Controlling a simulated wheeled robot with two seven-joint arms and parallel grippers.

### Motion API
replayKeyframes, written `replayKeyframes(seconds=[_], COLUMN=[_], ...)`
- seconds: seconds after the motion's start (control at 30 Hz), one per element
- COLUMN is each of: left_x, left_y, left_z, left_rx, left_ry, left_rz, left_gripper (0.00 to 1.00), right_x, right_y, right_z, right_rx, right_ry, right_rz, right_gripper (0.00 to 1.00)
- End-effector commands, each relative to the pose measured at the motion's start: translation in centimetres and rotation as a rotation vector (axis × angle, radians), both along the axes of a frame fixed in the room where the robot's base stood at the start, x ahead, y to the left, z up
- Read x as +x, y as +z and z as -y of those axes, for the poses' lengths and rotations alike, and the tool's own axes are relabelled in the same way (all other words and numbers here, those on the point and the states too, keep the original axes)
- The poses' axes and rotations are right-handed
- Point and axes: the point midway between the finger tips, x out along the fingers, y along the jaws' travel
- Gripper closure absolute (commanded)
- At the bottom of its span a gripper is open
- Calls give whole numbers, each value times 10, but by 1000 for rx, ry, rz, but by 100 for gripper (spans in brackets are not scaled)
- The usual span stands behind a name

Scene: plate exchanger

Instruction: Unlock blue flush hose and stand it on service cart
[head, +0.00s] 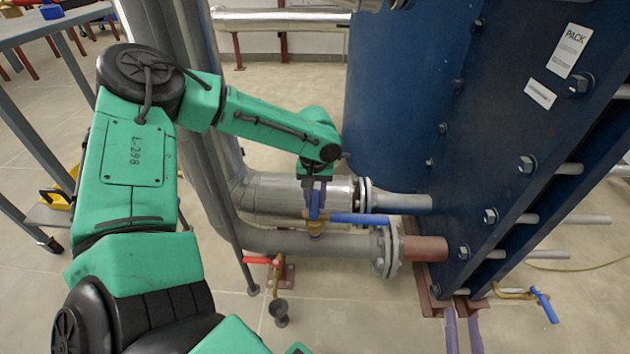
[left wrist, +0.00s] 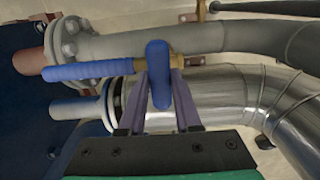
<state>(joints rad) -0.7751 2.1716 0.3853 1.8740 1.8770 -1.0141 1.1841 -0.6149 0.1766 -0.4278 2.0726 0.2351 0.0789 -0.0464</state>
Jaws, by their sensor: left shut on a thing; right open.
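The blue flush hose (head: 358,219) lies roughly level against the pipework, with a brass fitting (head: 316,229) at its left end. In the left wrist view its ribbed blue length (left wrist: 92,72) runs left from the brass end. My left gripper (head: 316,208) is shut on an upright blue handle (left wrist: 158,70) at that fitting; its purple fingers flank it. Whether the fitting is locked cannot be told. My right gripper (head: 461,312) is open and empty, its two purple fingertips low near the frame's foot. A grey wheeled cart (head: 38,139) stands at the left.
The blue plate pack (head: 500,130) with bolts and rods fills the right. A grey flanged pipe (head: 310,242) and a shiny pipe (head: 275,195) run below my left arm. A red-handled valve (head: 262,261) and a blue-handled valve (head: 544,305) sit low. Floor shows between cart and pipes.

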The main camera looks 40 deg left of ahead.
Motion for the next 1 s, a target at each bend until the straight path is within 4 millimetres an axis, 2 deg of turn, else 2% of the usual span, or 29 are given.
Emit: replayKeyframes(seconds=[0.03, 0.13, 0.37, 0.8, 1.0], left_x=[-4, -4, -4, -2, -1], left_y=[-4, -5, -4, 37, 40], left_z=[1, 1, 1, 1, 0], left_rx=[-5, -5, -5, -4, -3], left_ry=[94, 200, 207, 202, 200], left_rz=[-13, -14, -12, -4, -2], left_gripper=[100, 100, 100, 100, 100], right_x=[-4, -6, -2, -2, -2], right_y=[-6, -9, -2, 35, 36], right_z=[0, 0, 1, 0, 0], right_rx=[-3, -9, -4, -2, -2], right_ry=[2, 6, 2, 1, 1], right_rz=[-15, -22, -6, -5, -5], right_gripper=[50, 50, 50, 50, 50])
